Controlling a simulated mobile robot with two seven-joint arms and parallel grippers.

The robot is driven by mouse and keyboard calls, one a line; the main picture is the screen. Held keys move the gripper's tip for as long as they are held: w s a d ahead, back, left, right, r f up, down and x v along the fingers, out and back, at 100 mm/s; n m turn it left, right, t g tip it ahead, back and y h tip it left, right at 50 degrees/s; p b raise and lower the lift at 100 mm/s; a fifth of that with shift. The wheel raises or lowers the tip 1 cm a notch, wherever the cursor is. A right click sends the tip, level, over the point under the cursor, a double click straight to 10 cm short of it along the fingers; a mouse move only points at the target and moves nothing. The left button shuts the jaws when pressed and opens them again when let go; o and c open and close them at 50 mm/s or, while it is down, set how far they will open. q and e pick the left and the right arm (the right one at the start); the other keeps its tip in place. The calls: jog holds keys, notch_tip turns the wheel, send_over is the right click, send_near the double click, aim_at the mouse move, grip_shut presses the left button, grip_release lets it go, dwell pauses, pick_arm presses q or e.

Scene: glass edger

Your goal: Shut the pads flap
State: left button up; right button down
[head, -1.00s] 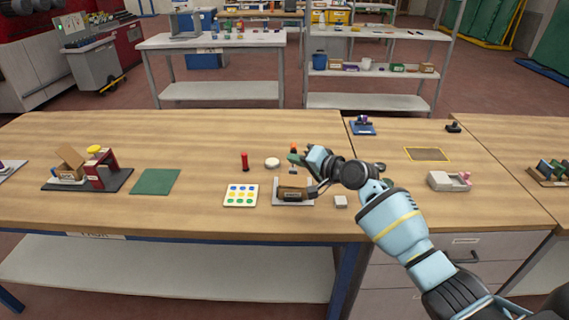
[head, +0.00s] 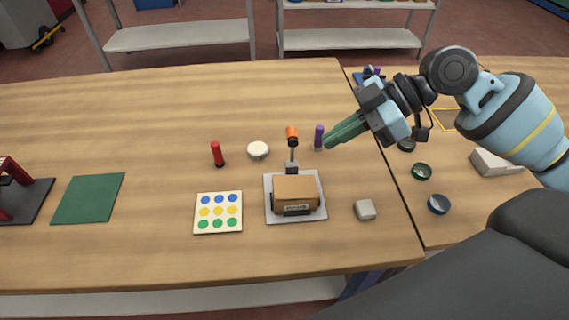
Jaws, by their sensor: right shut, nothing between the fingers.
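A small brown cardboard box (head: 296,188) with a dark label on its front sits on a light grey plate (head: 313,216) in the middle of the table. Its top looks covered by a brown panel, with no flap seen standing up. The label is too small to read surely. Behind the box, a device with an orange-tipped lever (head: 292,133) stands upright on the same plate. My right gripper (head: 331,141) has green fingers, shut and empty, pointing left. It is behind and to the right of the box, apart from it. My left gripper is not in view.
A purple cylinder (head: 319,136) stands close to my right fingertips. A red peg (head: 217,153), a white round piece (head: 258,150), a dotted card (head: 218,212) and a grey block (head: 365,210) lie around the box. Small dark cups (head: 438,204) lie at right.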

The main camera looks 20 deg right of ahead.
send_over(288, 186)
jog(key=d, duration=0.1)
notch_tip(288, 186, down, 5)
jog(key=shift+s+d+f+p, duration=0.1)
jog(key=shift+s+f+p, duration=0.05)
jog(key=shift+p, duration=0.2)
jog(key=f, duration=0.1)
jog(key=a+f, duration=0.1)
jog(key=f, duration=0.1)
jog(key=shift+w+f, duration=0.2)
jog(key=shift+f, duration=0.65)
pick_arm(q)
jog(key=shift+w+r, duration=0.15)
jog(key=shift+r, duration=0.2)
pick_arm(e)
jog(key=shift+f, duration=0.1)
